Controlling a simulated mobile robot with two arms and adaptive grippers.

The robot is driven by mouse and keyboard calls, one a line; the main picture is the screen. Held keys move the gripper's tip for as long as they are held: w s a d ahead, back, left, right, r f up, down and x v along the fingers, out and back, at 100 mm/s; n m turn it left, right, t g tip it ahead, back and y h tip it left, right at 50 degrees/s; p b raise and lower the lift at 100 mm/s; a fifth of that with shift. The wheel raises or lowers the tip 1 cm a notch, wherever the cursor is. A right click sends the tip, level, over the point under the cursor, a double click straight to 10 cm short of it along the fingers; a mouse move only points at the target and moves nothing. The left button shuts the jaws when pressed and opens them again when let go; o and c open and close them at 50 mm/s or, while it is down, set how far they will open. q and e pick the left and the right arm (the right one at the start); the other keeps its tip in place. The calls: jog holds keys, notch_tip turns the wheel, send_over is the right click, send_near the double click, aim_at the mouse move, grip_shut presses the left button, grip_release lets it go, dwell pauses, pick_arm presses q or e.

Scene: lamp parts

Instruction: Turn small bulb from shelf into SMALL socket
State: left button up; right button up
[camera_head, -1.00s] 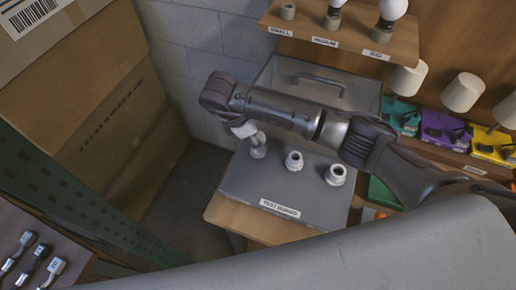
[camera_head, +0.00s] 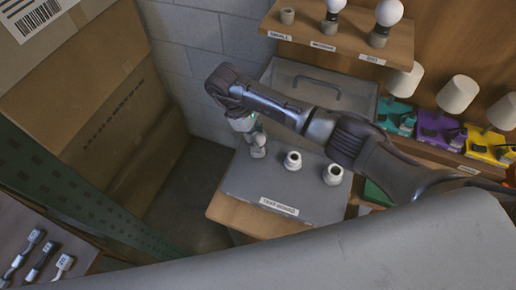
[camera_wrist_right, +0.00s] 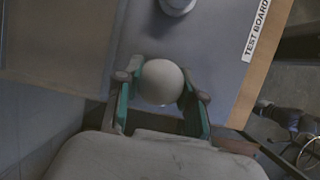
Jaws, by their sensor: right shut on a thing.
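My right gripper (camera_head: 252,134) hangs over the left end of the grey test board (camera_head: 240,188). In the right wrist view, the teal fingers of this gripper (camera_wrist_right: 160,100) are closed around a round white bulb (camera_wrist_right: 161,80). The leftmost socket (camera_head: 258,152) on the board lies directly below the gripper. The bulb's lower end is hidden in the wrist view, and I cannot tell whether it sits in that socket. On the shelf (camera_head: 400,45), the holder above the SMALL label (camera_head: 287,16) is empty. My left gripper is not in view.
Two more white sockets stand on the board, one in the middle (camera_head: 293,160) and one at right (camera_head: 333,174). Two bulbs remain in shelf holders, including a big one (camera_head: 389,12). Lamps on teal, purple and yellow bases (camera_head: 490,146) stand at right. Cardboard boxes (camera_head: 110,100) fill the left.

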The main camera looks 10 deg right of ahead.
jog(key=shift+r+m+p, duration=0.25)
jog(key=shift+m+p, duration=0.45)
jog(key=shift+p, duration=0.6)
jog(key=o, duration=1)
jog(key=shift+w+f, duration=0.1)
jog(key=shift+f, duration=0.1)
jog(key=shift+o, duration=0.2)
